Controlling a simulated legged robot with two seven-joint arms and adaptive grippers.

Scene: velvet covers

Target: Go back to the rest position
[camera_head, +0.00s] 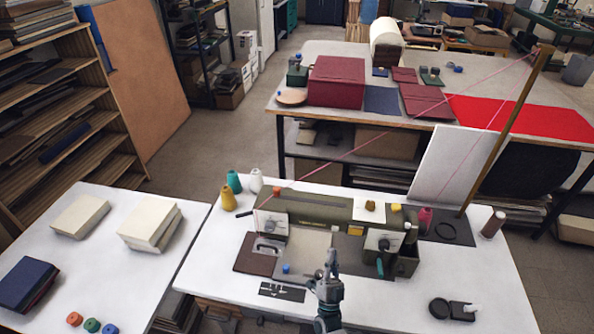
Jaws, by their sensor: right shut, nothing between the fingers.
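My right gripper (331,256) is at the bottom middle of the head view, in front of the grey-green machine (322,224) on the white table. Its fingers point up and away, and they are shut with nothing between them. The gripper overlaps the front part of the machine in the picture; I cannot tell its height above the table. My left gripper does not show.
The white table (440,290) has free room at the right front, beside a black round item (439,308). Thread cones (228,198) stand at its left. A left table (110,275) holds book blocks (150,228). A wooden pole (505,130) rises at the right.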

